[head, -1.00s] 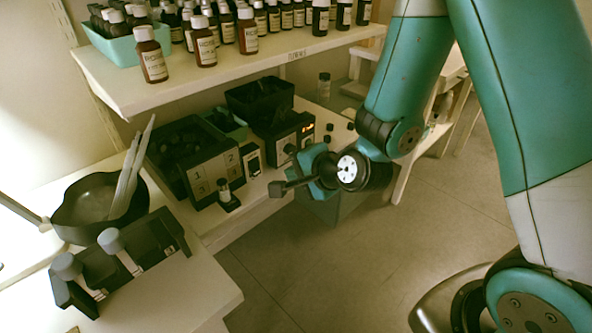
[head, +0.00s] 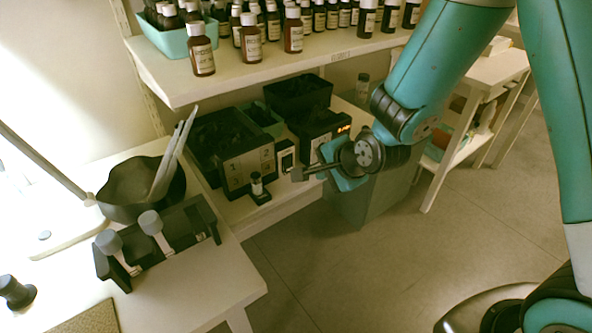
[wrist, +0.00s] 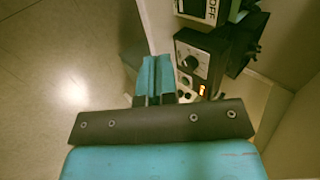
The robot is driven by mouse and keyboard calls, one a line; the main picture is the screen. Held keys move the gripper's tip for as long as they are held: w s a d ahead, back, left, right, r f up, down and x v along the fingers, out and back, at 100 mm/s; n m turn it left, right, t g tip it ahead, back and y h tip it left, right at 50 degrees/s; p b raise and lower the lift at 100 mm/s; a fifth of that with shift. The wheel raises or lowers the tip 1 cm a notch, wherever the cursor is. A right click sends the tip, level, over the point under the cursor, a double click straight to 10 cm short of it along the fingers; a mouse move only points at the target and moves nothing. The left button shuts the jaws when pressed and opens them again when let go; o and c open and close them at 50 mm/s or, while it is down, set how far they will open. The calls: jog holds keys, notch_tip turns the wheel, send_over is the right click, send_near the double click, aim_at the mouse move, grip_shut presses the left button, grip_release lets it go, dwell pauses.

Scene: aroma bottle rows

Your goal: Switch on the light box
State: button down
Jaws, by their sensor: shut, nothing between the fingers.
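A small black box with a white face (head: 284,155) stands on the lower shelf. In the wrist view a white panel (wrist: 198,8) at the top edge reads "OFF" and is partly cut off. I cannot tell for certain that this is the light box. My gripper (head: 297,174) is shut and empty, in front of and just below the small box in the head view. In the wrist view its teal fingers (wrist: 154,80) are together, below and left of the panel. They look apart from it.
Bottles (head: 250,38) line the upper shelf.

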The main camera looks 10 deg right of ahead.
aim_at(289, 164)
jog(key=x, duration=0.7)
jog(key=w+r+x, duration=0.1)
jog(key=x, duration=0.3)
jog(key=shift+w+a+f, duration=0.15)
jog(key=shift+w+a, duration=0.05)
jog(key=shift+a, duration=0.1)
jog(key=shift+w+a+f, duration=0.1)
jog(key=shift+w+a, duration=0.15)
jog(key=shift+w, duration=0.3)
